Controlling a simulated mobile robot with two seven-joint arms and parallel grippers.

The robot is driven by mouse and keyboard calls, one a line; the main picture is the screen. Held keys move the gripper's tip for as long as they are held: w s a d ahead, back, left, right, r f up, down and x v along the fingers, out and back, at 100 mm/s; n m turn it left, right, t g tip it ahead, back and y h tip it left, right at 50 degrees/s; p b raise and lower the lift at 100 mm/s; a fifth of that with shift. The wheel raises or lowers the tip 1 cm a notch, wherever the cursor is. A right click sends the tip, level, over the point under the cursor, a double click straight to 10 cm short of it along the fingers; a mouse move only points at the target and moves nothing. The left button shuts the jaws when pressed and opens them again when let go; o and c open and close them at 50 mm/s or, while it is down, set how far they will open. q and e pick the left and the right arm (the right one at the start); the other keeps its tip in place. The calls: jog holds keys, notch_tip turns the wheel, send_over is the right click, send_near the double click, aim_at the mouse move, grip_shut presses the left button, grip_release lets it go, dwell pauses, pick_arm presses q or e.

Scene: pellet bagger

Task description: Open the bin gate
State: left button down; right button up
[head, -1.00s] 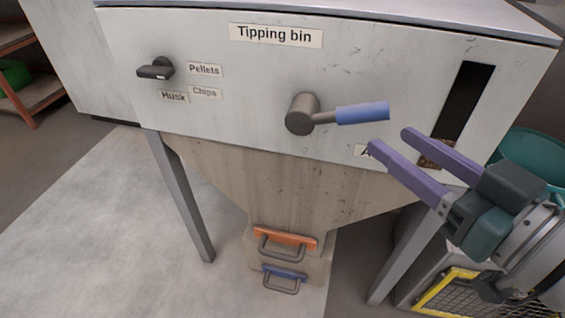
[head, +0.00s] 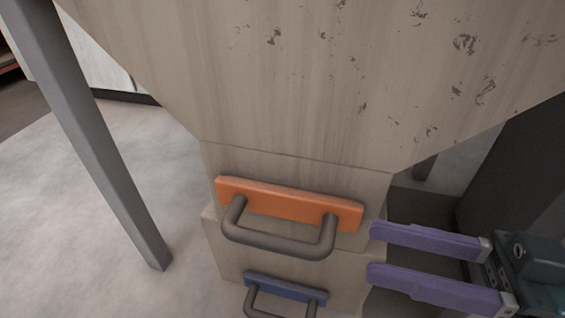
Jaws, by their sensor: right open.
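The bin's hopper (head: 300,80) narrows down to a chute (head: 375,195) in the middle of the head view. An orange plate (head: 285,203) with a grey bar handle (head: 280,244) sits across the chute front. Below it is a blue plate (head: 285,288) with its own grey handle (head: 265,301), partly cut off by the lower picture edge. My right gripper (head: 372,253) is open and empty, its purple fingers pointing left. Its fingertips are just right of the orange plate and handle, apart from the handle. My left gripper is not in view.
A grey support leg (head: 100,150) stands left of the chute. Pale floor (head: 60,200) is clear at the left. A dark panel (head: 515,150) stands at the right behind my right gripper.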

aim_at(292, 243)
jog(key=shift+g, duration=0.3)
jog(key=b+x, duration=0.1)
jog(key=x, duration=0.2)
jog(key=f+b+x, duration=0.1)
jog(key=b+x, duration=0.1)
jog(key=f+b+x, duration=0.1)
jog(key=x, duration=0.2)
jog(key=shift+a, duration=0.4)
jog(key=shift+a+r+b, duration=0.1)
jog(key=shift+a+b, duration=0.2)
jog(key=shift+a, duration=0.15)
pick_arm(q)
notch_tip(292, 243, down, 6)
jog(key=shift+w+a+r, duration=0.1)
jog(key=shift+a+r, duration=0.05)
pick_arm(e)
jog(key=shift+w, duration=0.1)
grip_shut()
